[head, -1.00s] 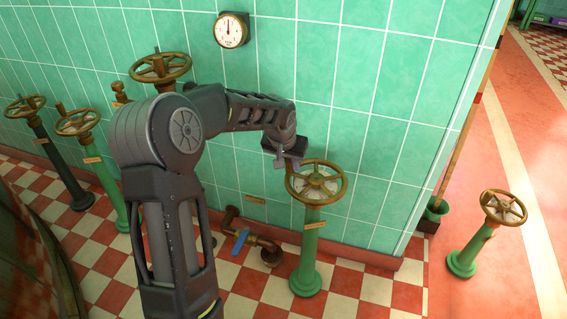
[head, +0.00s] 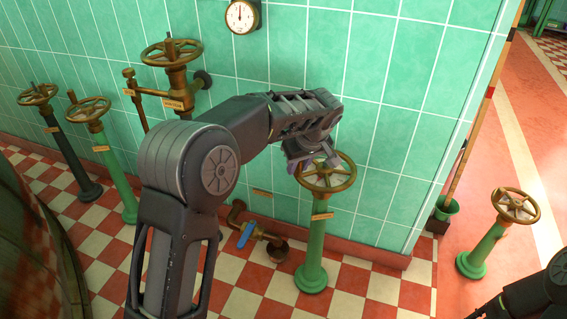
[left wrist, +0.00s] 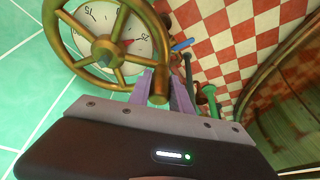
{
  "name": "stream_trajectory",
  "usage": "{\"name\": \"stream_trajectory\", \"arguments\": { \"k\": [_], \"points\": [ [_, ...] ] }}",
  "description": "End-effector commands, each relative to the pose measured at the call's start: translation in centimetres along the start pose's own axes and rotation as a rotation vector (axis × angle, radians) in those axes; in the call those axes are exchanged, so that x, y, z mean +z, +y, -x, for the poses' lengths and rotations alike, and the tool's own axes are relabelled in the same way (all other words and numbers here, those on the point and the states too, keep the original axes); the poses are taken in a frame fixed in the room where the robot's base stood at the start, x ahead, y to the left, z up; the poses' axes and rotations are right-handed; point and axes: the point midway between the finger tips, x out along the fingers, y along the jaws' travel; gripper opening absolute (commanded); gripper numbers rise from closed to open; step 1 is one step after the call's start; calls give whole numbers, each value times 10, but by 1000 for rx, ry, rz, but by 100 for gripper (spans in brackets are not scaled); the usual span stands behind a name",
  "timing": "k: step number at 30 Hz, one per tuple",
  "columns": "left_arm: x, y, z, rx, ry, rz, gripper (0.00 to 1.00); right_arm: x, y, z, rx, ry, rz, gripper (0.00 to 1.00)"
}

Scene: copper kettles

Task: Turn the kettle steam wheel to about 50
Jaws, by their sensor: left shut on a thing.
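A brass handwheel (head: 343,184) tops a green post (head: 315,240) in the middle of the head view. Its small plate is too small to read. My left gripper (head: 310,163) is at the wheel's left far side. In the left wrist view, the purple fingers of the left gripper (left wrist: 164,92) are shut on the upright brass handle (left wrist: 158,87) at the wheel's rim. A pale dial (left wrist: 85,17) shows behind the spokes, with marks like 15 and 25 and a red mark near 25.
Other handwheels stand at left on a dark post (head: 67,155) and a green post (head: 118,175), and on a wall pipe (head: 180,85). Another green post (head: 485,248) stands at right. A round gauge (head: 242,16) hangs above. A blue-levered pipe (head: 262,235) lies low.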

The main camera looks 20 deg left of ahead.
Motion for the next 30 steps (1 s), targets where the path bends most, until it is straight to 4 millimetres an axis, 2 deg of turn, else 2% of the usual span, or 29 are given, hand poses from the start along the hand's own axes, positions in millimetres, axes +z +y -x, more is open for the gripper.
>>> {"name": "stream_trajectory", "arguments": {
  "k": [7,18,30],
  "points": [
    [20,2,7,-89,-3,203,0,-1,2,-2,1,3,-1,36],
    [44,12,17,-83,-6,195,0,-1,1,-1,1,2,-1,36],
    [54,21,22,-78,-6,192,0,0,0,0,0,1,0,36]
  ]
}}
